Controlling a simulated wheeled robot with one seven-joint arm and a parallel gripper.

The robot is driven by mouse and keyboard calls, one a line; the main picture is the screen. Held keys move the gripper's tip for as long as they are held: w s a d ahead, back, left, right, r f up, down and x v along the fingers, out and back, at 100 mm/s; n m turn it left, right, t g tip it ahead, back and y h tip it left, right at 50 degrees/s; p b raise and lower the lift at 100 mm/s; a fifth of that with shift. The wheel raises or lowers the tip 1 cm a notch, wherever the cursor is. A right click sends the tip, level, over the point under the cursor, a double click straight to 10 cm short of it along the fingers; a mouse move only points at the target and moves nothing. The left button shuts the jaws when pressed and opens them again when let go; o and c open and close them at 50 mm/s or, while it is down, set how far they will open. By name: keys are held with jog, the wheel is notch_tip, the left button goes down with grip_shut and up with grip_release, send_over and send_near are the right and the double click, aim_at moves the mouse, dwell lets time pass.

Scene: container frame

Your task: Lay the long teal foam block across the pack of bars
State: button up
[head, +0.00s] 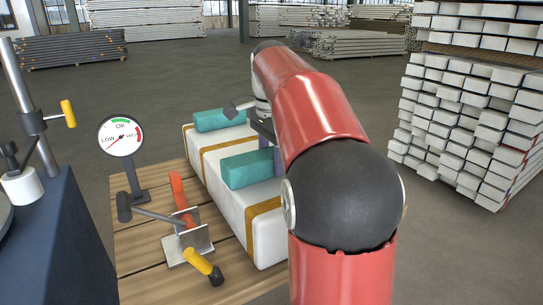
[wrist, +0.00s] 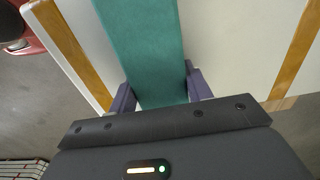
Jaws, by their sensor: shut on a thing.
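The pack of bars (head: 225,193) is a long white wrapped bundle with brown straps, lying on a slatted wooden deck. My gripper (wrist: 160,92) is shut on a teal foam block (wrist: 140,45), its purple fingers on both sides of the near end. In the head view this block (head: 250,169) lies crosswise over the pack's top between two straps. I cannot tell whether it touches the pack. A second teal block (head: 218,120) lies crosswise near the pack's far end. In the head view my arm hides most of the gripper and the block's right end.
A gauge (head: 121,137) marked LOW, OK, HIGH and a toggle clamp with an orange handle (head: 179,195) stand on the wooden deck (head: 140,262) left of the pack. A dark cabinet (head: 60,245) with a post is at left. Stacked bars (head: 465,125) stand at right.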

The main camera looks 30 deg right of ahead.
jog(key=o, duration=1)
